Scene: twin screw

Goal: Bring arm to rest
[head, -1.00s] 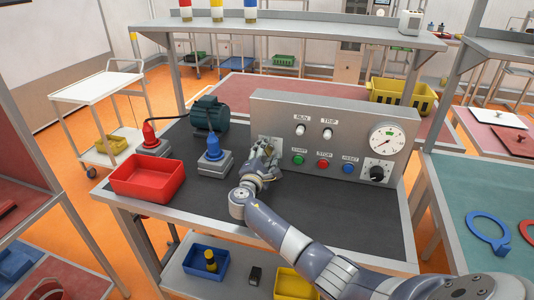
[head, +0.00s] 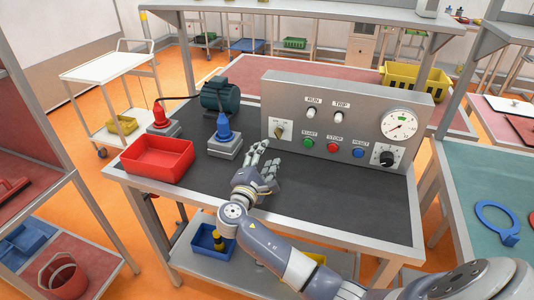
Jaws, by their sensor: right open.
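My right gripper (head: 263,166) is open and empty above the dark bench mat, in front of the grey control panel (head: 362,118). It stands apart from the panel's face. A rotary switch with a tan handle (head: 280,131) shows on the left of the panel. Green (head: 308,143), red (head: 332,148) and blue (head: 357,153) buttons line the lower face. A round gauge (head: 398,125) and a black knob (head: 387,158) are on the right. My left gripper is not in view.
A red bin (head: 158,160), a red plug connector (head: 160,116), a blue plug connector (head: 224,128) and a dark green motor (head: 220,95) stand left of the gripper. A yellow crate (head: 414,81) is behind the panel. The mat's front right is clear apart from my arm.

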